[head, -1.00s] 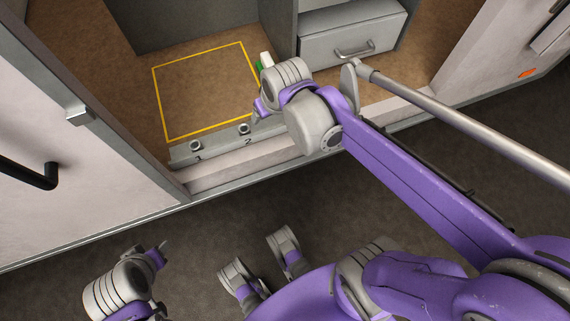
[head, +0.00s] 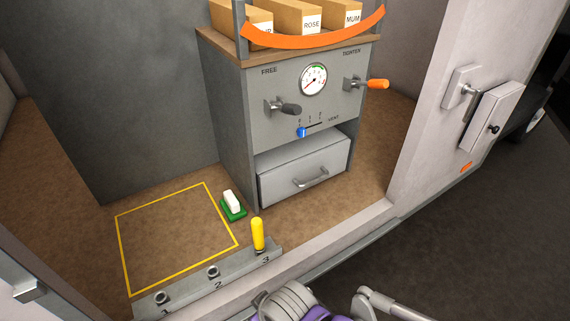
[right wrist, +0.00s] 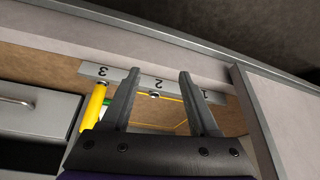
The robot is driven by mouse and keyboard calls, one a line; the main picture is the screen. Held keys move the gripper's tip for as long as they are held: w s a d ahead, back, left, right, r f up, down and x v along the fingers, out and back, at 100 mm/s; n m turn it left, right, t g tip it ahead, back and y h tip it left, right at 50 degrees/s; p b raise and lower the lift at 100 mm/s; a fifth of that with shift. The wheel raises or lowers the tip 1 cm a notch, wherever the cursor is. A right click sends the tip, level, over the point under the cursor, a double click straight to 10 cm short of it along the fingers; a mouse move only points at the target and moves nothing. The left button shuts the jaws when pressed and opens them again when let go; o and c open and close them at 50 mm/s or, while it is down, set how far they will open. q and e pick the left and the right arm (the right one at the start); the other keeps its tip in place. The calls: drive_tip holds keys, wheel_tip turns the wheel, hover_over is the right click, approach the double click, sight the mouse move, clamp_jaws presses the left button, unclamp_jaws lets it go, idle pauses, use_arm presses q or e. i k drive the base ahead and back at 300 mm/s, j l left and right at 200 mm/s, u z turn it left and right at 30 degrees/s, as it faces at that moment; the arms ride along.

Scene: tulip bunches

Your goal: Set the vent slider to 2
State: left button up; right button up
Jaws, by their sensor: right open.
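The vent slider is a small blue knob (head: 301,132) on the front of the grey cabinet panel (head: 345,112). It sits at the left end of its short dark track, by the 0 mark, with the VENT label to the right. My right gripper (right wrist: 158,76) is open and empty in the right wrist view, with its fingers pointing towards the numbered rail. In the head view only part of my right arm shows at the bottom edge, below and well apart from the slider. My left gripper is out of view.
Near the slider are a dark-tipped handle (head: 290,108), an orange-tipped handle (head: 376,84), a gauge (head: 313,80) and a drawer (head: 305,172). A yellow peg (head: 258,233) stands at 3 on the rail (head: 235,268). A white block (head: 232,201) sits on a green base.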

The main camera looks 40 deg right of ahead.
sight(301, 132)
drive_tip(key=z, duration=1.7)
